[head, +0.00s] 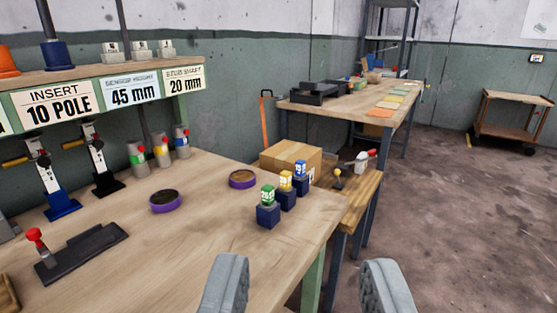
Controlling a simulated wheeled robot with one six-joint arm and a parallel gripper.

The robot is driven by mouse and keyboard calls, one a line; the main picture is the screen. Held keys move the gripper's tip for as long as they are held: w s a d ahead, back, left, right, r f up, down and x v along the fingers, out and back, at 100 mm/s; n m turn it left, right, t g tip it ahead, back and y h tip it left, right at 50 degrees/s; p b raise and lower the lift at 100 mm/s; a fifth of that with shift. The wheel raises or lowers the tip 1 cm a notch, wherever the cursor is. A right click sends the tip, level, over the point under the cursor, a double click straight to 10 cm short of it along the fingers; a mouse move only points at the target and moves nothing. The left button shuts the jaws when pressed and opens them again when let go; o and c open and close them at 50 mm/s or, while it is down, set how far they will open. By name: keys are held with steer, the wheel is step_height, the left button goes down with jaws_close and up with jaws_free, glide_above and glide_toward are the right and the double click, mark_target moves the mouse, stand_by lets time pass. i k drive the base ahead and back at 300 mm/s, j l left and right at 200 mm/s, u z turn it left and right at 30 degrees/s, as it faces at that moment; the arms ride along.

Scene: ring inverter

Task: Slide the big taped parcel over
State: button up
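The big parcel (291,160) is a brown cardboard box with a strip of tape along its top. It stands on a lower wooden side bench (362,190) just past the far right edge of the main workbench. The workbench edge and the coloured blocks hide part of its lower front. My gripper (308,290) shows at the bottom of the picture as two grey fingers, spread wide apart with nothing between them. It is nearer to the camera than the parcel and apart from it, beside the workbench's right edge.
Several dark blue blocks with coloured tops (286,190) stand near the workbench (200,220) corner. Two purple rings (165,201) lie left of them. A red-handled tool (362,162) sits right of the parcel. Open floor (450,230) lies to the right, with a cart (513,118) beyond.

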mark_target(281, 157)
steer(key=i+l+u, duration=0.15)
steer(key=u, duration=0.2)
steer(key=i+l+u, duration=0.15)
steer(key=u, duration=0.25)
steer(key=i+l+u, duration=0.1)
steer(key=l, duration=0.25)
steer(key=i+l+u, duration=0.1)
steer(key=i+l, duration=0.15)
steer(key=l, duration=0.15)
steer(key=i+l+u, duration=0.1)
steer(key=l, duration=0.3)
steer(key=i+l+u, duration=0.1)
steer(key=l, duration=0.3)
steer(key=i+l+u, duration=0.1)
steer(key=i+l, duration=0.15)
steer(key=l, duration=0.15)
steer(key=i+l, duration=0.1)
steer(key=l, duration=0.25)
steer(key=i+l, duration=0.1)
steer(key=l, duration=0.25)
steer(key=i+l, duration=0.1)
steer(key=l, duration=0.25)
steer(key=i+l, duration=0.1)
steer(key=l, duration=0.25)
